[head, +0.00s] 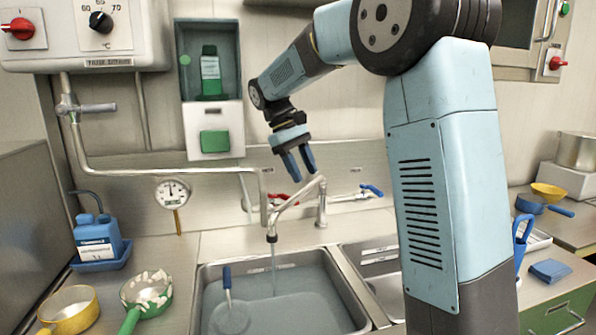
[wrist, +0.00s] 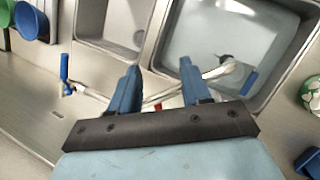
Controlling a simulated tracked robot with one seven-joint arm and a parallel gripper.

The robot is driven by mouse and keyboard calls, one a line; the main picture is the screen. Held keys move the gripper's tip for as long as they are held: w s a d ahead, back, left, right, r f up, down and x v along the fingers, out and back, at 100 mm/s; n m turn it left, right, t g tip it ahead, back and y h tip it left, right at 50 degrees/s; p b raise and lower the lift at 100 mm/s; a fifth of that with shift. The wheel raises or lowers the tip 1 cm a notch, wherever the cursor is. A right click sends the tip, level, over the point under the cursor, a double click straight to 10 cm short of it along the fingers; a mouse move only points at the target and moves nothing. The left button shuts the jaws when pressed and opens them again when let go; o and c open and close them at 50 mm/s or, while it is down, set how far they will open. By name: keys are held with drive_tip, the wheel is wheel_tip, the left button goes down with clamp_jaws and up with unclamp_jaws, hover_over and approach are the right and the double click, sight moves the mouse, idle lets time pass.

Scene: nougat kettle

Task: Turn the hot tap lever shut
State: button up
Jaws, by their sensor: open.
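The red hot tap lever (head: 285,199) is on the mixer tap behind the left sink basin, and it points to the right. In the wrist view a bit of the red lever (wrist: 158,106) shows between my fingers, the rest hidden. The metal spout (head: 297,203) reaches over the basin, and a thin stream of water (head: 274,256) falls from it. My gripper (head: 304,177) is open and empty, fingers pointing down, a little above the tap. It also shows in the wrist view (wrist: 158,78). I cannot tell whether a finger touches the spout.
The blue cold lever (head: 372,190) is to the right. The left basin (head: 208,290) holds water and a blue-handled tool (head: 227,278). A blue bottle (head: 97,236), a yellow pan (head: 70,309) and a green pan (head: 146,291) stand left. A dial gauge (head: 172,193) hangs at the wall.

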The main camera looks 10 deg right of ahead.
sight(282, 197)
drive_tip(key=shift+s+d+r, duration=0.1)
drive_tip(key=shift+s+r, duration=0.15)
drive_tip(key=shift+s, duration=0.25)
drive_tip(key=shift+c, duration=0.3)
drive_tip(key=shift+w, duration=0.1)
drive_tip(key=shift+c, duration=0.7)
drive_tip(key=shift+w+f+m, duration=0.1)
drive_tip(key=shift+w+m, duration=0.2)
drive_tip(key=shift+m, duration=0.1)
drive_tip(key=shift+c, duration=0.8)
drive_tip(key=w+m+y, duration=0.1)
drive_tip(key=w+m, duration=0.1)
drive_tip(key=w+m+y, duration=0.1)
drive_tip(key=w+m, duration=0.1)
drive_tip(key=w+f+m+y, duration=0.1)
drive_tip(key=w+m, duration=0.1)
drive_tip(key=shift+w+d+f+m, duration=0.1)
drive_tip(key=shift+w+d+m, duration=0.1)
drive_tip(key=shift+d+m, duration=0.15)
clamp_jaws()
drive_tip(key=w+d+f+m+y, duration=0.1)
drive_tip(key=w+d+m+y, duration=0.25)
drive_tip(key=w+m, duration=0.65)
drive_tip(key=x, duration=1)
drive_tip(key=shift+w+a+t, duration=0.2)
drive_tip(key=shift+a+t, duration=0.15)
drive_tip(key=shift+t, duration=0.05)
